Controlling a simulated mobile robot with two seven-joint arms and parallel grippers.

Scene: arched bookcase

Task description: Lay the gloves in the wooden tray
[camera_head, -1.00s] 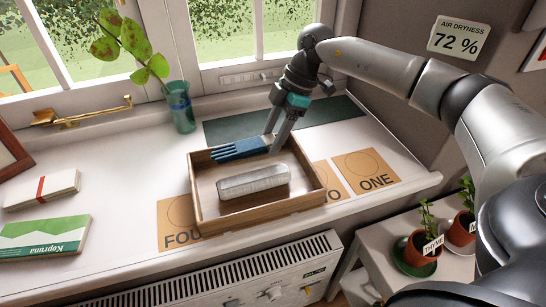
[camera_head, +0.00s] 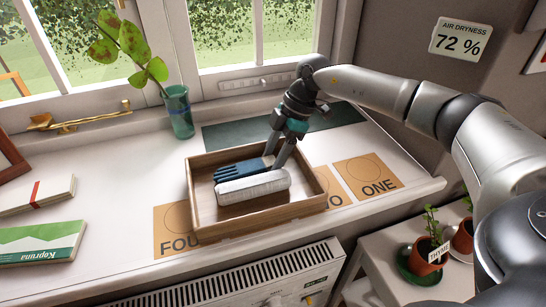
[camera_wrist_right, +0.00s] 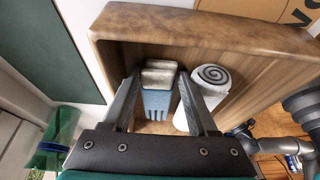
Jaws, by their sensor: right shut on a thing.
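The blue gloves (camera_head: 238,170) with a pale grey cuff are inside the wooden tray (camera_head: 262,221), along its back side, fingers pointing left. My right gripper (camera_head: 275,158) is shut on their cuff end. In the right wrist view the gloves (camera_wrist_right: 157,102) sit between the fingers of the right gripper (camera_wrist_right: 160,75), low in the tray (camera_wrist_right: 225,42). I cannot tell whether they touch the tray floor. My left gripper is not in view.
A white roll (camera_head: 252,187) lies in the tray just in front of the gloves; its spiral end (camera_wrist_right: 213,76) shows in the wrist view. A glass vase (camera_head: 179,112) with a leafy stem stands behind left. A dark green mat (camera_head: 325,122) lies behind the tray.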

